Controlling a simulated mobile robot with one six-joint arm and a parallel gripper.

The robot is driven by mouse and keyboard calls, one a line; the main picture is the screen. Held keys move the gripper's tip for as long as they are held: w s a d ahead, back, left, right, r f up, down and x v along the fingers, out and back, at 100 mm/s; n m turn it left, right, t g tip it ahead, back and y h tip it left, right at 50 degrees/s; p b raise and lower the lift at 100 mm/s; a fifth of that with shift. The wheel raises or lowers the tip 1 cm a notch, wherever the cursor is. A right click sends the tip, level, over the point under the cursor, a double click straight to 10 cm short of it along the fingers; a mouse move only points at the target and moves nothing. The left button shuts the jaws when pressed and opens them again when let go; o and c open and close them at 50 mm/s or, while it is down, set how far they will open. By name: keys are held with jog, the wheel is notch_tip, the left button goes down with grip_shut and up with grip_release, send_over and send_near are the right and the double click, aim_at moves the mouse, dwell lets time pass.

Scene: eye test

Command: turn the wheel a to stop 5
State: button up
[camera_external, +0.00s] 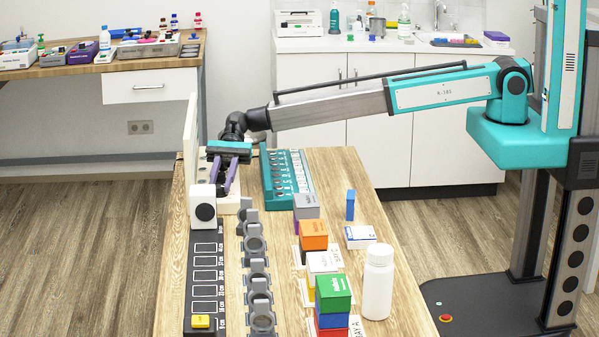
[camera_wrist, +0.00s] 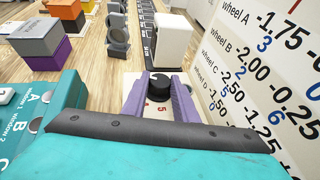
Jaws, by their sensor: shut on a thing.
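My gripper (camera_external: 224,188) points down at the far left of the bench. In the wrist view, its two purple fingers (camera_wrist: 160,84) are shut on a black wheel (camera_wrist: 159,92), one on each side. The wheel sits on a pale plate (camera_wrist: 152,117) with red digits; a 4 and a 5 show between the fingers. My gripper hides the rest of the dial. No letter shows on this wheel, so I cannot tell whether it is wheel a. A white panel (camera_wrist: 245,75) lists wheels A to D with numbers.
A white block with a black disc (camera_external: 203,205) stands just in front of my gripper. A row of grey rings (camera_external: 256,246) and stacked coloured boxes (camera_external: 314,236) stand to its right. A teal rack (camera_external: 277,184) is close beside it. The white panel (camera_external: 190,125) rises at the left.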

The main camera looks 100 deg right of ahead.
jog(key=shift+w+n+g, duration=0.2)
jog(key=shift+n+g, duration=0.2)
jog(key=shift+g, duration=0.1)
jog(key=shift+n+g+y, duration=0.3)
jog(key=shift+s, duration=0.1)
jog(key=o, duration=1.1)
jog(key=shift+c, duration=0.2)
jog(key=b+v, duration=0.3)
jog(key=v, duration=1)
jog(key=shift+d+r, duration=0.25)
jog(key=shift+d, duration=0.1)
